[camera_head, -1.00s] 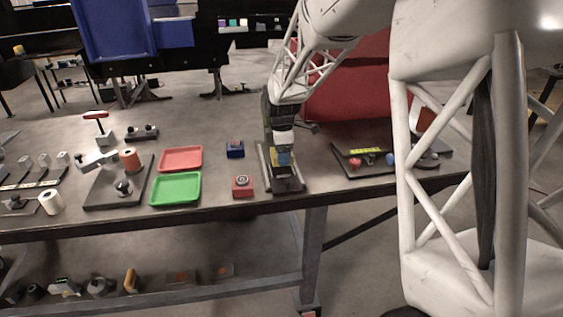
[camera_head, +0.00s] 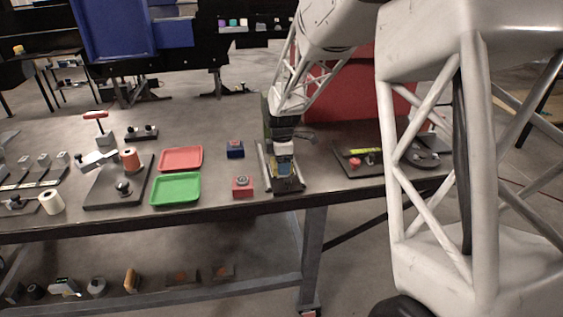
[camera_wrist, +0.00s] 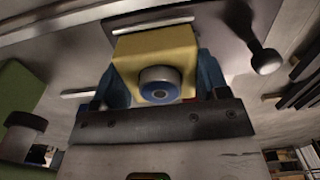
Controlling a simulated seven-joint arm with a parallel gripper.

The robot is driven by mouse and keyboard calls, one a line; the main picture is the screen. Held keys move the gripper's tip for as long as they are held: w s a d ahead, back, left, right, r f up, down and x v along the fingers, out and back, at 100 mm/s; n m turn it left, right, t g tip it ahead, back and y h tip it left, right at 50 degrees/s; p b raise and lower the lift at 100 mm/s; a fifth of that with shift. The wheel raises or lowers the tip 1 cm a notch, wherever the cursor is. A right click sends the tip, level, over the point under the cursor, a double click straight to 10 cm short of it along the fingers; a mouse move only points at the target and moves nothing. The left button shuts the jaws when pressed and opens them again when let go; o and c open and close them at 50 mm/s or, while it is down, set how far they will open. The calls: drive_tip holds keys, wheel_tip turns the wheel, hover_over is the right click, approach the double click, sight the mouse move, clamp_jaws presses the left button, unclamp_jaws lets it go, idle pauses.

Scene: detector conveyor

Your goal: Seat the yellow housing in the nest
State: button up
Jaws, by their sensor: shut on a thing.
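The yellow housing (camera_wrist: 155,50) is a boxy block with a round white and blue-ringed boss on its near face. My gripper (camera_wrist: 162,78) is shut on it, with a blue finger on each side. In the head view my gripper (camera_head: 283,168) points down over a narrow dark track with light side rails (camera_head: 289,186), near the table's front edge. The housing's underside is hidden, so I cannot tell whether it touches the track. I cannot clearly pick out the nest.
Green (camera_head: 176,188) and red (camera_head: 181,158) trays lie further left. A dark tray (camera_head: 352,167) with small parts is at right. The wrist view shows a black knob (camera_wrist: 266,61) beside the housing.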

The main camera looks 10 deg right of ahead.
drive_tip(key=shift+f, duration=0.3)
drive_tip(key=shift+s+f, duration=0.2)
drive_tip(key=shift+f, duration=0.3)
drive_tip(key=o, duration=1.1)
drive_tip(key=shift+f, duration=0.2)
drive_tip(key=shift+r, duration=0.15)
drive_tip(key=r, duration=1.4)
drive_tip(key=shift+w, duration=0.2)
